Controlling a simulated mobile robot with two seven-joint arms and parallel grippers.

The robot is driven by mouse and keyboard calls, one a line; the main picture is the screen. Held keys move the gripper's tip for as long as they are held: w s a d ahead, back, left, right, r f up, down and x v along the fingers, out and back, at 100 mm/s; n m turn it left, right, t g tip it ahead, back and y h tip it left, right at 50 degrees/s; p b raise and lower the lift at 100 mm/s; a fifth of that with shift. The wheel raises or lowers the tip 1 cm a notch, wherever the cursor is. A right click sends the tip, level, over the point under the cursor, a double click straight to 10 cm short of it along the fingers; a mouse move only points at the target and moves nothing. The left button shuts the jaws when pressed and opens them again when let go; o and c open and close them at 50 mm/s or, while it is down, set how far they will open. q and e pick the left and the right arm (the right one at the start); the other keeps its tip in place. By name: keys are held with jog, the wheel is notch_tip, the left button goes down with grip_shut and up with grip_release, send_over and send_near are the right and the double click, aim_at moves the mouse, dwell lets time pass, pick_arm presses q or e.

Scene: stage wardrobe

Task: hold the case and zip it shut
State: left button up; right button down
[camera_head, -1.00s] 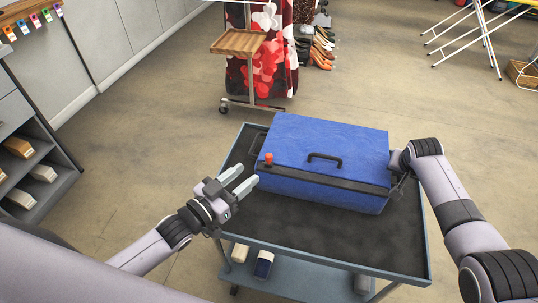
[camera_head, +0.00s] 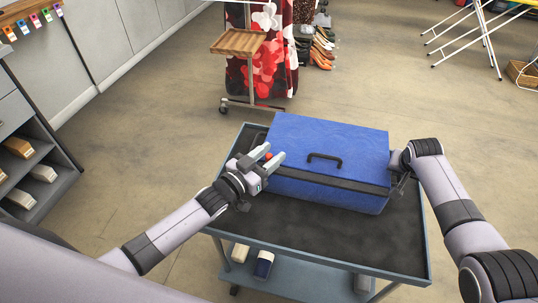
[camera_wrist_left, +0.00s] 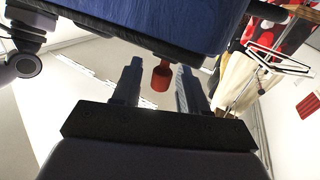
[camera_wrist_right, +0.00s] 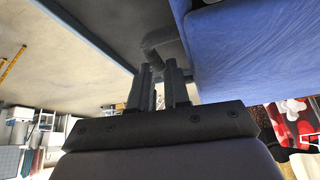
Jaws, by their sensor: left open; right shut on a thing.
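The blue case (camera_head: 345,150) with a black top handle lies closed-looking on the cart. A dark zip band (camera_head: 335,184) runs along its front edge. The small orange-red zip pull (camera_head: 268,156) is at the band's left end. My left gripper (camera_head: 275,157) is open, its fingers on either side of the pull. In the left wrist view the red pull (camera_wrist_left: 161,75) stands between the open fingers. My right gripper (camera_head: 403,171) is at the case's right end; in the right wrist view its fingers (camera_wrist_right: 163,85) are shut on a dark side handle (camera_wrist_right: 163,45).
The case rests on a dark-topped cart (camera_head: 330,238) with a raised blue-grey rim. Free room lies in front of the case. A rack with a wooden tray (camera_head: 238,42) stands behind. A shelf unit (camera_head: 30,150) is at far left.

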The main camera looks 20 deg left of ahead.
aim_at(303, 173)
pick_arm(q)
grip_shut()
jog(key=d, duration=0.9)
jog(key=shift+s+d, duration=0.1)
grip_release()
jog(key=v, duration=1.2)
jog(key=shift+o, duration=0.2)
